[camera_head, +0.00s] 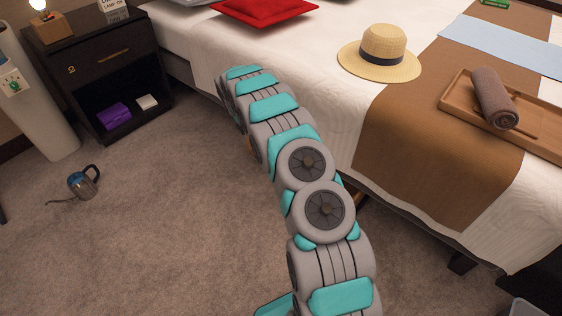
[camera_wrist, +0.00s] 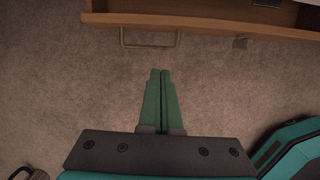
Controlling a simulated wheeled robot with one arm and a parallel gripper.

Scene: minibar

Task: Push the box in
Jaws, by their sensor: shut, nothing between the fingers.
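A wooden box (camera_wrist: 205,21) like a drawer, with a metal loop handle (camera_wrist: 148,45) on its front, lies across the top of the wrist view. Part of its inside shows beyond the front edge; its far end is out of frame. My gripper (camera_wrist: 160,72) is shut and empty, its green fingers pointing at the box front. The fingertips are apart from the box and a little below the handle in the picture, over carpet. In the head view my arm reaches toward the bed side, and its end and most of the box are hidden.
The bed (camera_head: 305,70) stands right of my arm, with a straw hat (camera_head: 382,52) and a wooden tray (camera_head: 540,138) on it. A black nightstand (camera_head: 100,50) is at the back left. A kettle (camera_head: 83,183) sits on the carpet at left. Carpet between is clear.

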